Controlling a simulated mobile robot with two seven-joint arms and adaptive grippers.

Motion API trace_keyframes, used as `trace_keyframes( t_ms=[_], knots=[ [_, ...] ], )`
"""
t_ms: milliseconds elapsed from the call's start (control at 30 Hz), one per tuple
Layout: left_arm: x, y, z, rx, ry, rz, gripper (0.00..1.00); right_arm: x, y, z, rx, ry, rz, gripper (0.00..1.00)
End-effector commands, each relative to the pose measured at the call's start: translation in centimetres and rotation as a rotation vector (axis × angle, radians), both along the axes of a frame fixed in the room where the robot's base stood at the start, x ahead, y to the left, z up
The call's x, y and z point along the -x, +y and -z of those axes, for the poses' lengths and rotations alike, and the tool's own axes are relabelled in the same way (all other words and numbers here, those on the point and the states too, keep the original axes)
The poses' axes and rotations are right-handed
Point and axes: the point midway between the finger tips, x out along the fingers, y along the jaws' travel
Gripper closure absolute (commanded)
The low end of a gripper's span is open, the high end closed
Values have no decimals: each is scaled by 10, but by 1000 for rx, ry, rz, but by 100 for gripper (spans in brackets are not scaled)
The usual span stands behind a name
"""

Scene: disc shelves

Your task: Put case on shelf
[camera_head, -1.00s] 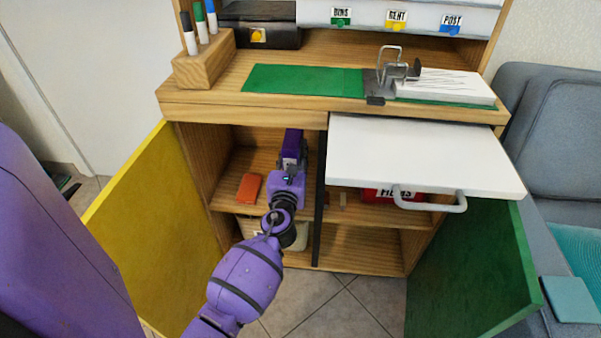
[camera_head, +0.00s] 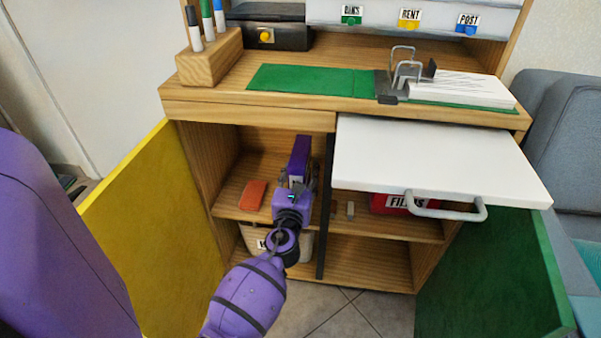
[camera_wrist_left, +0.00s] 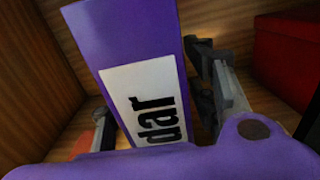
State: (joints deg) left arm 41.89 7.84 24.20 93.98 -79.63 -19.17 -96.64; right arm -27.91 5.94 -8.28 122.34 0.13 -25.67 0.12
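A purple case (camera_head: 299,155) stands roughly upright in the left compartment of the cabinet, over the middle shelf (camera_head: 229,203), close to the central divider. My left gripper (camera_head: 294,182) is at its front, with fingers on both sides. In the left wrist view the purple case (camera_wrist_left: 125,40) shows a white label ending in "dar". The fingers of my left gripper (camera_wrist_left: 155,112) flank it there, the right one very near its edge. I cannot tell whether they press on it. The case's lower end is hidden by the gripper. My right gripper is not in view.
An orange box (camera_head: 254,195) lies on the shelf left of the case. Below stands a pale labelled bin (camera_head: 256,236). A white drawer front or flap (camera_head: 430,160) juts out at right, above a red box (camera_head: 385,203). Yellow (camera_head: 160,230) and green (camera_head: 490,280) doors stand open.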

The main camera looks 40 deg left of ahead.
Motion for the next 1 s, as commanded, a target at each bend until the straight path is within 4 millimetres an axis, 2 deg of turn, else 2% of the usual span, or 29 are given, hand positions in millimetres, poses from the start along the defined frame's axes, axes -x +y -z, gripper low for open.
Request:
trace_keyframes(
  t_ms=[300,800,1000],
  knots=[
    [1,-1,-6,0,0,0,49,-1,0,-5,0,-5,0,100],
    [85,-51,-4,0,2,0,49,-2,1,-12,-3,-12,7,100],
    [101,-62,-4,1,1,0,49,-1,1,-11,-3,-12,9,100]
  ],
)
